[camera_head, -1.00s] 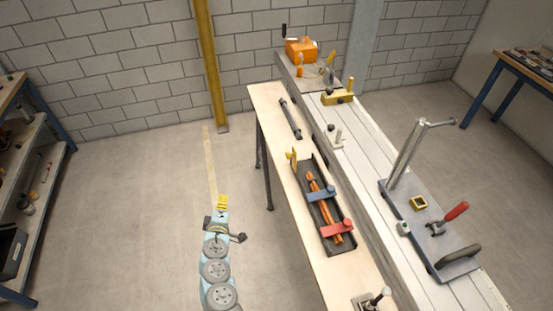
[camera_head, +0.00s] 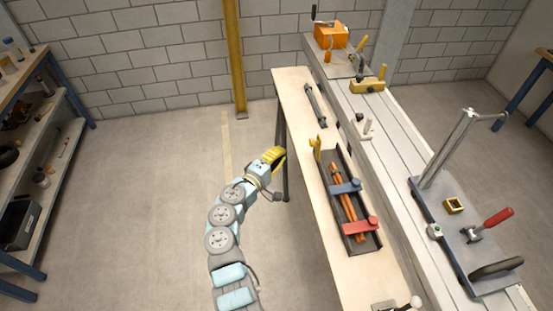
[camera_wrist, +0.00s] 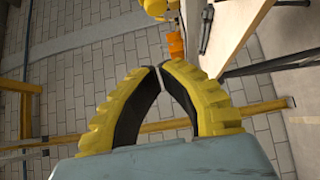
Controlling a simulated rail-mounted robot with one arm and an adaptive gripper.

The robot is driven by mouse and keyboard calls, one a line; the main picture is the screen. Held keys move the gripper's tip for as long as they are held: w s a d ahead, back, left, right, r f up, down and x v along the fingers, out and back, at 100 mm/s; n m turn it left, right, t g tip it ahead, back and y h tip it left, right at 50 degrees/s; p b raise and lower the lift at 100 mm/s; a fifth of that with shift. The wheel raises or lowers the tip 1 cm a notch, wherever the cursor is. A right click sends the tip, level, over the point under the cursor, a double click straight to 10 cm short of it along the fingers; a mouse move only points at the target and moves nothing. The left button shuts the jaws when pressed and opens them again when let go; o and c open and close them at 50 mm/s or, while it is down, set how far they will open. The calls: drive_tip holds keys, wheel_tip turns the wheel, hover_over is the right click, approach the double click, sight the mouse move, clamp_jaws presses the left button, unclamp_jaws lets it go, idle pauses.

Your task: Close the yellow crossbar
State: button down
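The yellow crossbar (camera_head: 316,149) stands raised at the far left corner of a dark tray (camera_head: 372,246) on the wooden bench. In the same tray a blue crossbar (camera_head: 345,187) and a red crossbar (camera_head: 360,224) lie across orange-brown rods (camera_head: 347,209). My gripper (camera_head: 282,153) is left of the bench, apart from the yellow crossbar. Its yellow ribbed fingers with dark pads fill the wrist view (camera_wrist: 160,68). Their tips nearly meet, with nothing visible between them. I cannot clearly identify the yellow crossbar in the wrist view.
The wooden bench (camera_head: 293,88) also holds a dark bar (camera_head: 315,103). A grey slatted table behind it carries an orange device (camera_head: 331,36), a yellow clamp (camera_head: 368,86) and a metal plate with a red-handled tool (camera_head: 490,226). A yellow post (camera_head: 236,60) stands by the wall.

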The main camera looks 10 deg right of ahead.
drive_tip(key=w+d, duration=0.3)
drive_tip(key=d, duration=0.5)
drive_tip(key=shift+b, duration=0.3)
drive_tip(key=shift+d, duration=0.15)
drive_tip(key=shift+r+p, duration=0.25)
drive_tip(key=shift+p, duration=0.05)
